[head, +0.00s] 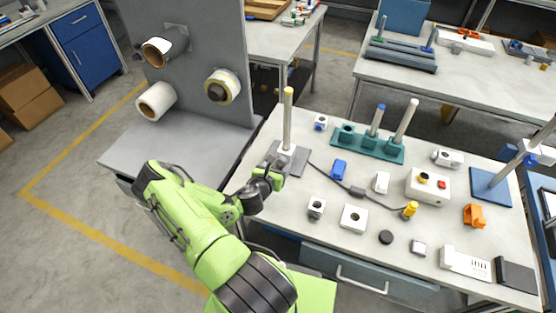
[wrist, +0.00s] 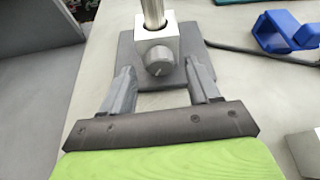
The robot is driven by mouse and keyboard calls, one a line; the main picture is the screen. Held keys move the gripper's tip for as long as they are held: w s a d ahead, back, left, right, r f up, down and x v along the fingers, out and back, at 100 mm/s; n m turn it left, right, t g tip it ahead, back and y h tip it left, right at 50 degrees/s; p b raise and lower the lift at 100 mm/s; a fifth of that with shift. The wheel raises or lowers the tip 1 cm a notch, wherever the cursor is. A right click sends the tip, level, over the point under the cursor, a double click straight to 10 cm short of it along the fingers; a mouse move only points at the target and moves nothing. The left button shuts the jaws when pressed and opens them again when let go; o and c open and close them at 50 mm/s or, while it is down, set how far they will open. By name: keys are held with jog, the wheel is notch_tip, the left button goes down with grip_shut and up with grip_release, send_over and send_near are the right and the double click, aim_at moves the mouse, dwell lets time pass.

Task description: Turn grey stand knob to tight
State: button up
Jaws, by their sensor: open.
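The grey stand has a flat dark base (head: 296,165), a light clamp block (head: 285,150) and an upright metal post (head: 288,118) with a yellow top. In the wrist view the round grey knob (wrist: 158,60) sits on the front of the block (wrist: 166,38), with a small line mark near its lower edge. My gripper (wrist: 160,82) is open, its two grey fingers on either side of and just short of the knob, apart from it. In the head view my gripper (head: 276,178) is at the near edge of the stand, and the knob cannot be made out.
A blue clip (head: 339,168) and a black cable (head: 355,190) lie right of the stand. A teal rack (head: 370,144) with posts stands behind. A grey panel with rolls (head: 190,70) rises at left. Several small parts cover the bench front.

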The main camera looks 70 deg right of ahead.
jog(key=shift+x, duration=0.9)
jog(key=shift+a+r, duration=0.1)
jog(key=shift+a, duration=0.1)
jog(key=shift+c, duration=0.2)
jog(key=c, duration=1)
